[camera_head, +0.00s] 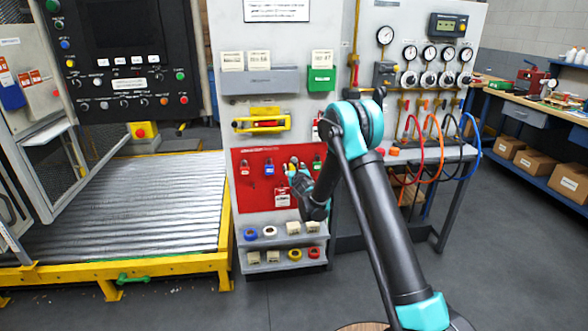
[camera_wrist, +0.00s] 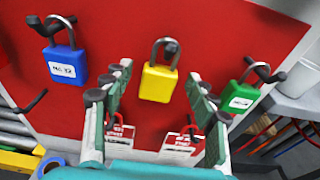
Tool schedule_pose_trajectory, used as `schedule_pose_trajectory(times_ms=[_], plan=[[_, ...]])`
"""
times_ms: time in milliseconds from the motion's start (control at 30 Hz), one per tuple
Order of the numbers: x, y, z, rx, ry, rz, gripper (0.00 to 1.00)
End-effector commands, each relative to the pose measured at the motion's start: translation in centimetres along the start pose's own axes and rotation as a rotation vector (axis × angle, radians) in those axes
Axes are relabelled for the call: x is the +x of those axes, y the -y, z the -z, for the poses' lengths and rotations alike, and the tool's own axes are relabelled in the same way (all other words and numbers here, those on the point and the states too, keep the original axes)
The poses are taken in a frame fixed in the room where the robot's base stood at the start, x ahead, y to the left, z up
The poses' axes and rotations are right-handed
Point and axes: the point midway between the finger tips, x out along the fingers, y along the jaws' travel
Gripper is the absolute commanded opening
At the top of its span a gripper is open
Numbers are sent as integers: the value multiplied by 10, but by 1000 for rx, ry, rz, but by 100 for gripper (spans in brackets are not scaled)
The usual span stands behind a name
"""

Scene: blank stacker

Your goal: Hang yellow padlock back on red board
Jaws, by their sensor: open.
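The yellow padlock (camera_wrist: 158,84) is upright against the red board (camera_wrist: 225,30) in the wrist view. Its shackle is around a dark peg tip and it appears to hang there. My gripper (camera_wrist: 158,88) is open, with its fingers to the left and right of the yellow padlock. I see no finger touching it. In the head view my gripper (camera_head: 294,172) is in front of the red board (camera_head: 258,200), partly covering the padlock area.
A blue padlock (camera_wrist: 64,64) hangs left of the yellow one and a green padlock (camera_wrist: 240,98) hangs right. A bare black hook (camera_wrist: 32,101) sticks out at lower left. Red items with white tags (camera_wrist: 178,146) show low between my fingers. A shelf (camera_head: 280,240) lies under the board.

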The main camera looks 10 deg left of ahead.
Motion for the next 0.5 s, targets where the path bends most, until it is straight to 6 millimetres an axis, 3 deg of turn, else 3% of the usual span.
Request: schedule_pose_trajectory(times_ms=[500], plan=[[-92,0,0,0,0,-1,58]])
